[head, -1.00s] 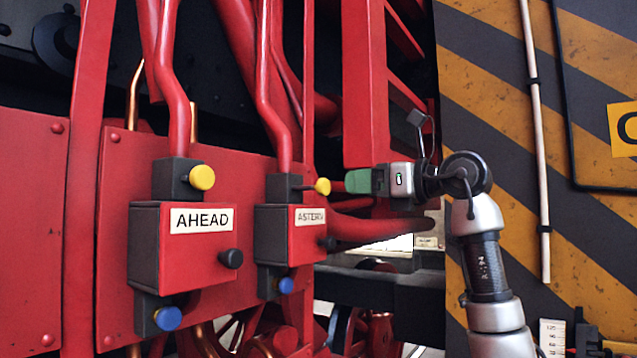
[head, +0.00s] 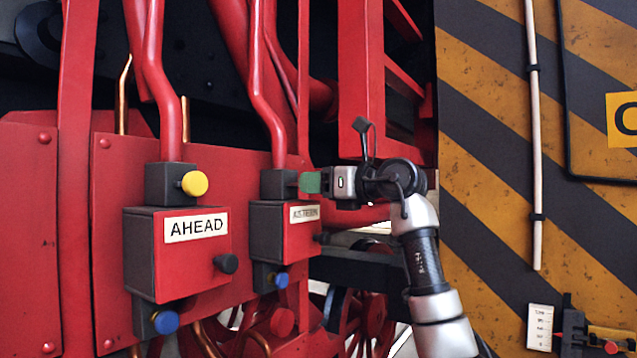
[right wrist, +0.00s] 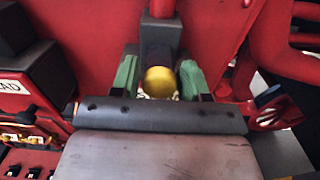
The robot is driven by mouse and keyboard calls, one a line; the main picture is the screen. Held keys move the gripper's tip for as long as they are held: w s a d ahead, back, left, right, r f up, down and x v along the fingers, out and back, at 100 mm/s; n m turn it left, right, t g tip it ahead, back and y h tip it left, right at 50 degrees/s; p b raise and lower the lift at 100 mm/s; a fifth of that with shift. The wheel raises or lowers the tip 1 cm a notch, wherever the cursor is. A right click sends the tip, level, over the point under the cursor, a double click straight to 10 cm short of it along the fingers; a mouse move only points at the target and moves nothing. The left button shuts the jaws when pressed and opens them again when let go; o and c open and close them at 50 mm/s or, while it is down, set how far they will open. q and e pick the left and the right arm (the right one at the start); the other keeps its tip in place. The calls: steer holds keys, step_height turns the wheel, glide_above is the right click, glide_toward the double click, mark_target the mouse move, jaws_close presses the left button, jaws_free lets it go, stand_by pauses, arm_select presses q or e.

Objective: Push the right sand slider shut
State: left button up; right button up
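The right sand box (head: 278,237) is red and dark grey, with a partly legible ASTERN plate. A dark block on top of it (head: 277,183) carries a yellow knob, hidden behind my fingers in the head view. My right gripper (head: 310,182) has its green fingertips at this block. In the right wrist view the yellow knob (right wrist: 160,82) sits between the two green fingers, one on each side. The fingers stand apart, with a small gap visible on the left; contact on the right is unclear. My left gripper is out of view.
The left box (head: 184,254), labelled AHEAD, has a yellow knob (head: 194,183) above, a black one at its side and a blue one (head: 165,322) below. Red pipes rise from both blocks. A striped wall (head: 500,150) stands at right.

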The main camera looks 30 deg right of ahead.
jaws_close()
steer(key=shift+x, duration=1.85)
steer(key=shift+s+r, duration=0.1)
steer(key=shift+r, duration=0.05)
steer(key=shift+c, duration=0.4)
jaws_free()
steer(key=o, duration=0.4)
steer(key=shift+w+a, duration=0.1)
steer(key=shift+w, duration=0.2)
